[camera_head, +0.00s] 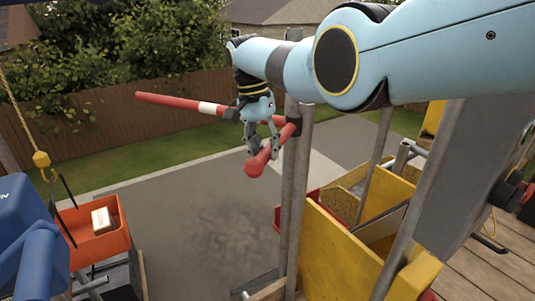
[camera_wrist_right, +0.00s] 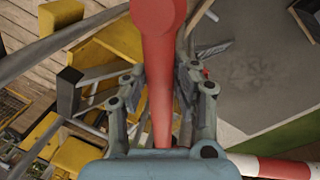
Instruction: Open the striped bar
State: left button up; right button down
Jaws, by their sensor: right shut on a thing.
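The striped bar (camera_head: 180,101) is red with a white band and sticks out to the left from a black clamp near an upright metal pole (camera_head: 296,190). A red handle with a rounded end (camera_head: 256,164) slants toward the camera by the same pole. My right gripper (camera_head: 263,144) is shut on this red handle, its fingers on either side. In the right wrist view the red handle (camera_wrist_right: 160,50) runs between the fingers, and the red and white striped bar (camera_wrist_right: 270,167) crosses the lower right corner. My left gripper is not in view.
An orange bin (camera_head: 97,240) with a pale block hangs by a yellow hook (camera_head: 41,160) at left. A blue container (camera_head: 28,235) stands beside it. Yellow boards (camera_head: 335,245) and wooden decking (camera_head: 490,265) lie at right. The paved ground below is clear.

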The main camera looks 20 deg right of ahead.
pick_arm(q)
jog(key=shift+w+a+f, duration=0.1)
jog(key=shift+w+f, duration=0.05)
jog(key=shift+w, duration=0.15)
pick_arm(e)
jog(key=shift+w+a+r+m, duration=0.15)
jog(key=shift+w+m, duration=0.15)
jog(key=shift+w, duration=0.15)
jog(key=c, duration=1)
grip_release()
jog(key=shift+r, duration=0.1)
jog(key=r, duration=0.3)
jog(key=w+a+r, duration=0.1)
jog(key=r, duration=0.7)
jog(key=shift+w+a+r, duration=0.2)
jog(key=shift+w, duration=0.15)
